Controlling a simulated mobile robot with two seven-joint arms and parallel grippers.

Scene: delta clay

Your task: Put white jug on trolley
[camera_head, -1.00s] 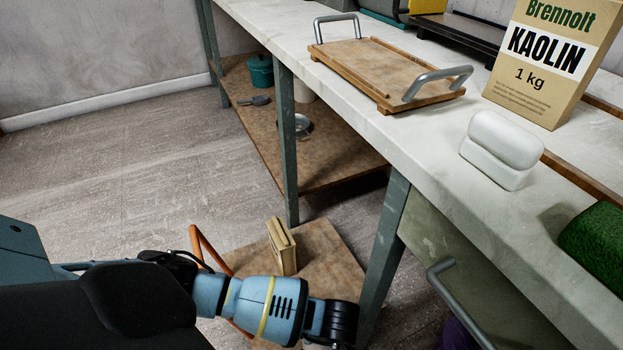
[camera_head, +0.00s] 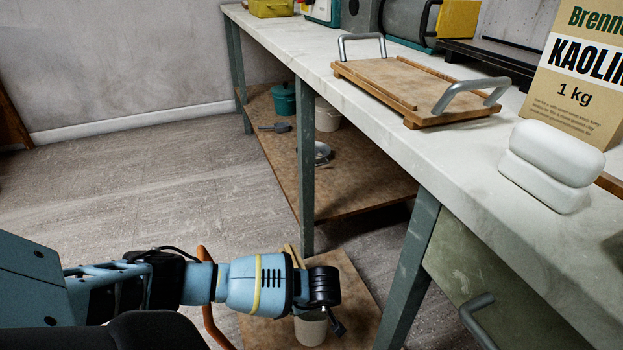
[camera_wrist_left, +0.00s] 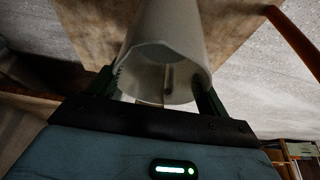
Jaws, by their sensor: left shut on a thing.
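The white jug (camera_head: 311,329) hangs below my left wrist in the head view, mostly hidden by the arm. In the left wrist view the jug (camera_wrist_left: 165,55) is large, with its open end towards the camera. My left gripper (camera_wrist_left: 160,80) is shut on it, one dark green finger on each side. The trolley is a low brown board (camera_head: 352,290) with an orange handle (camera_head: 208,322). In the head view the jug overlaps this board; I cannot tell whether it touches it. My right gripper is out of view.
A tan box (camera_head: 291,254) on the trolley is mostly hidden behind my arm. The bench (camera_head: 465,150) with its legs and a drawer handle (camera_head: 480,310) stands close on the right. A wooden tray (camera_head: 405,85) is on the bench. The floor at left is clear.

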